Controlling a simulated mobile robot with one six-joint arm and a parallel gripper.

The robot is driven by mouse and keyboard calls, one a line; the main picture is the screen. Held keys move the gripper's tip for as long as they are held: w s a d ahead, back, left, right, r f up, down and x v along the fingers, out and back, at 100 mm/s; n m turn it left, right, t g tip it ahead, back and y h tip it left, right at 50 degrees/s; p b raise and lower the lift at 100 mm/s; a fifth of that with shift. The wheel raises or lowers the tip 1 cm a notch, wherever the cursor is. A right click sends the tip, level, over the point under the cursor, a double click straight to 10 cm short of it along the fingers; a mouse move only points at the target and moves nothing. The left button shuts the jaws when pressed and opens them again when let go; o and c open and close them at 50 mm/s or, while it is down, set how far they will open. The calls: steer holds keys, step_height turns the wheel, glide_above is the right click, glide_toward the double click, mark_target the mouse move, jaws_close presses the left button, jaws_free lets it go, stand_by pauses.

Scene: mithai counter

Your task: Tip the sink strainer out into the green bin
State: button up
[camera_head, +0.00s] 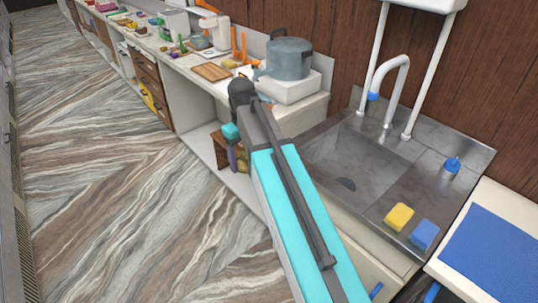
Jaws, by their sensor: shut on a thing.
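I cannot make out a strainer there. My arm reaches from the bottom edge up to a dark joint left of the sink, then bends down toward the open space under the counter. My gripper's jaws do not show; they are hidden below and behind my arm. What they hold cannot be seen.
A yellow sponge (399,217) and a blue sponge (424,235) lie on the sink's front ledge. A white tap (392,85) rises behind the basin. A grey pot (289,59) stands on a white block on the counter. The marbled floor (110,190) at left is clear.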

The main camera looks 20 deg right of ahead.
steer(key=shift+w+a+n, duration=0.15)
steer(key=shift+a+n, duration=0.25)
steer(key=shift+a, duration=0.1)
steer(key=shift+n, duration=0.3)
steer(key=shift+d, duration=0.1)
